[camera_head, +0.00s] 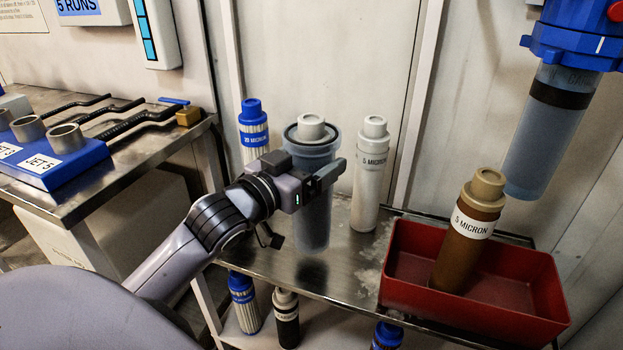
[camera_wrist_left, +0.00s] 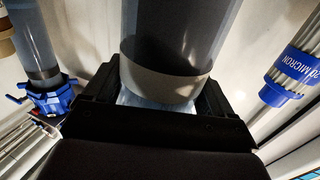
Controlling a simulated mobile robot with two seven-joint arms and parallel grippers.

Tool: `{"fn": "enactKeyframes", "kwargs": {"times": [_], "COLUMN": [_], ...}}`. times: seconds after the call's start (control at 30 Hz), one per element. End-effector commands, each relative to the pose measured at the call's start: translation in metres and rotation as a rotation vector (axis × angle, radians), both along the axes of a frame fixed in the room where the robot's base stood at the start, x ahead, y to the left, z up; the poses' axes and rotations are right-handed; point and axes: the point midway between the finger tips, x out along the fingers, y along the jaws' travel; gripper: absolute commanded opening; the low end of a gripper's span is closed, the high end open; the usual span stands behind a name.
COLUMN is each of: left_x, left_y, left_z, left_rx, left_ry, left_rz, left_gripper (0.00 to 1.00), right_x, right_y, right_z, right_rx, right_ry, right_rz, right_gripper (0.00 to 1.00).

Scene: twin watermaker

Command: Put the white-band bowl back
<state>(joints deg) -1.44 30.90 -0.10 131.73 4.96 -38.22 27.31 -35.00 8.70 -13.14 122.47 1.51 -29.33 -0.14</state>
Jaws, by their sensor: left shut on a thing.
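The white-band bowl (camera_head: 313,215) is a translucent grey-blue cylinder, upright over the steel shelf, with a white-capped cartridge (camera_head: 311,126) inside it. My left gripper (camera_head: 318,175) is shut on the bowl near its upper part. In the left wrist view the bowl (camera_wrist_left: 180,35) fills the space between the jaws (camera_wrist_left: 165,105), and its pale band shows there. In the head view the arm hides the band. I cannot tell whether the bowl's base touches the shelf. My right gripper is not in view.
A black-band bowl (camera_head: 545,130) hangs from a blue head (camera_head: 570,40) at upper right. A red tray (camera_head: 410,285) holds a brown 5 micron cartridge (camera_head: 465,235). A white cartridge (camera_head: 371,180) and a blue-capped one (camera_head: 253,130) stand close beside the held bowl.

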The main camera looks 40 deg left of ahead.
Motion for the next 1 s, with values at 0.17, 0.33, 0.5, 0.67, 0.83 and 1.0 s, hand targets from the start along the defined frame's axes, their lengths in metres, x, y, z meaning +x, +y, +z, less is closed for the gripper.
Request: {"fn": "enactKeyframes", "kwargs": {"times": [0.17, 0.33, 0.5, 0.67, 0.83, 1.0], "left_x": [0.0, 0.0, 0.0, 0.0, 0.0, -0.004], "left_y": [0.0, 0.0, 0.0, 0.0, 0.0, 0.0], "left_z": [-0.026, -0.025, -0.027, -0.031, -0.031, -0.028], "left_rx": [-0.001, -0.001, 0.0, -0.001, 0.0, -0.001], "left_ry": [-0.005, -0.007, -0.006, 0.002, 0.002, 0.003], "left_rz": [-0.001, -0.001, -0.001, 0.0, 0.0, 0.0], "left_gripper": [0.17, 0.17, 0.17, 1.0, 1.0, 1.0], "right_x": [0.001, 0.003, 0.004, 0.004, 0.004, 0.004], "right_y": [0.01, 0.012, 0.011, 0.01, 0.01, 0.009], "right_z": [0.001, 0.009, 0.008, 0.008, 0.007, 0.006], "right_rx": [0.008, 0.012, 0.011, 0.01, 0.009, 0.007], "right_ry": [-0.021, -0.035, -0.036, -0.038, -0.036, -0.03], "right_rz": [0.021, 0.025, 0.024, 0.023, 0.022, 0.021], "right_gripper": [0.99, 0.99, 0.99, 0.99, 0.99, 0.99]}}
